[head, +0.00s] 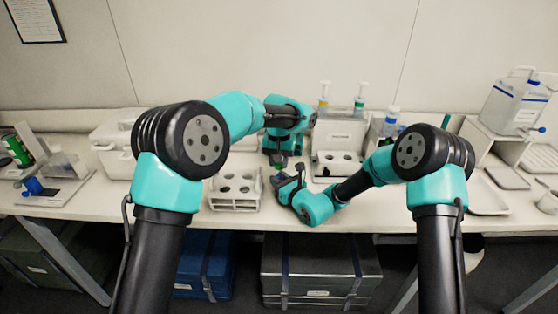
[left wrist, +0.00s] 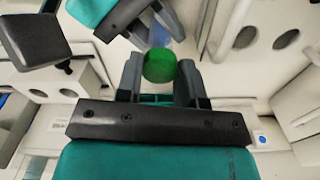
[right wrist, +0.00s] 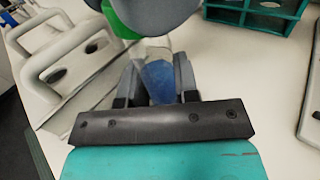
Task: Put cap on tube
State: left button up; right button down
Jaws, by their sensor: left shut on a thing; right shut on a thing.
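The green cap (left wrist: 160,66) is held between the fingers of my left gripper (left wrist: 158,82), which is shut on it. It also shows in the right wrist view (right wrist: 122,24), partly behind a grey finger. My right gripper (right wrist: 156,84) is shut on a clear tube with blue contents (right wrist: 159,80). The tube's upper end points toward the cap. Whether cap and tube touch cannot be told. In the head view my left gripper (head: 279,163) is just above my right gripper (head: 287,184), over the table's front middle; the tube is hard to make out there.
A white rack with round holes (head: 234,202) stands left of the grippers, close to the table's front edge. Another holed rack (head: 336,170) stands behind to the right. Pump bottles (head: 360,98) are at the back. A tray (head: 486,198) lies at the right.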

pick_arm(q)
jog(key=shift+f, duration=0.4)
